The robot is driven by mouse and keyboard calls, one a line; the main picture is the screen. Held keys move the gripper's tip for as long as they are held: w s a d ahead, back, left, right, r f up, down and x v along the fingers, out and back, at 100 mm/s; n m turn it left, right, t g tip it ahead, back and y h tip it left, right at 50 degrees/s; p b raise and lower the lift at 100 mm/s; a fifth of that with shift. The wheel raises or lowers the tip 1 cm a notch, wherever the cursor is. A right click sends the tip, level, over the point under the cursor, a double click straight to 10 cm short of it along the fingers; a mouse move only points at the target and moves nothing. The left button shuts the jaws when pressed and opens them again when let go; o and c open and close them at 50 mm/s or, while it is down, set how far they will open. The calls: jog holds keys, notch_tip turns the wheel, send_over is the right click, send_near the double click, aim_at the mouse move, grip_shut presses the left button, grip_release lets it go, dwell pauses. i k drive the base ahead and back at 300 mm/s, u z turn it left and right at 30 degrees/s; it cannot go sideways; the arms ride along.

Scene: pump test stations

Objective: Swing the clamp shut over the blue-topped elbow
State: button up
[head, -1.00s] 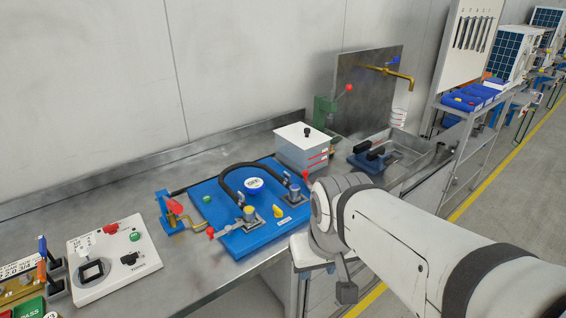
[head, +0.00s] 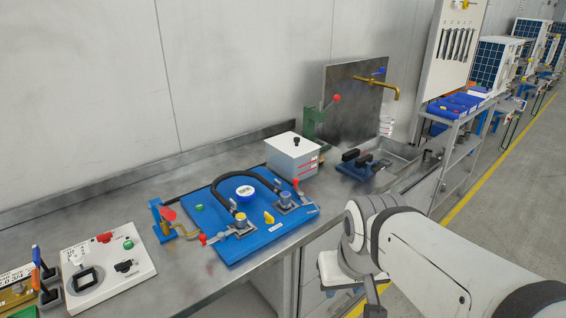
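The blue-topped elbow (head: 285,197) sits at the right end of a black hose on the blue board (head: 232,250). A red-knobbed clamp lever (head: 295,184) stands up close beside it; at this size I cannot make out the clamp's arm clearly. A yellow-topped elbow (head: 240,219) is at the hose's other end, with a red-knobbed lever (head: 203,239) reaching out to its left. My gripper (head: 374,308) hangs from my arm at the bottom, right of the board and well apart from the clamp. Its tips run out of the picture, so its opening is hidden.
A grey box (head: 292,155) with a black knob stands behind the board. A green hand press (head: 314,122) and a sink (head: 395,160) are further right. A blue clamp stand (head: 160,220) and a white switch panel (head: 105,268) are to the left.

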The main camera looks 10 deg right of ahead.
aim_at(301, 196)
jog(key=u, duration=0.05)
jog(key=i, duration=1)
jog(key=z, duration=0.05)
